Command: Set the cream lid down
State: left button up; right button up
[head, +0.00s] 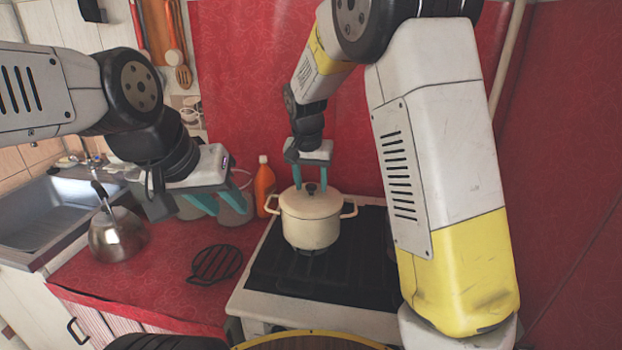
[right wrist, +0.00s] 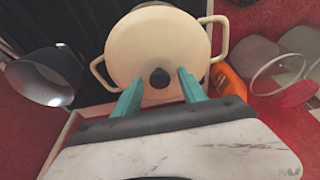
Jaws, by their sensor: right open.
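The cream lid (head: 311,201) sits on the cream pot (head: 310,231), which stands on the black stove grate. In the right wrist view the lid (right wrist: 157,43) lies flat over the pot, with its dark knob (right wrist: 159,78) toward me. My right gripper (head: 312,187) is over the lid. Its teal fingers (right wrist: 158,86) are open, one on each side of the knob with gaps between. My left gripper (head: 216,207) is over the red counter, left of the pot, with its teal fingers apart and nothing seen between them.
A steel kettle (head: 117,236) and a black trivet (head: 215,263) are on the red counter (head: 165,275). An orange bottle (head: 264,187) stands behind the pot's left side. A sink (head: 50,212) is at the far left. The stove grate (head: 320,278) in front of the pot is clear.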

aim_at(309, 202)
jog(key=shift+r, duration=0.1)
jog(key=d+v, duration=0.1)
jog(key=v, duration=1.1)
jog(key=s+d+r+n+y, duration=0.1)
jog(key=s+d+r+y, duration=0.15)
jog(key=s+d, duration=0.85)
jog(key=s+d+f+n+t, duration=0.1)
jog(key=s, duration=0.5)
jog(key=s+d+f+t, duration=0.1)
jog(key=s+d+t, duration=0.1)
jog(key=s, duration=0.4)
jog(key=shift+s+f+n, duration=0.25)
jog(key=shift+f+n, duration=0.1)
jog(key=shift+n, duration=0.05)
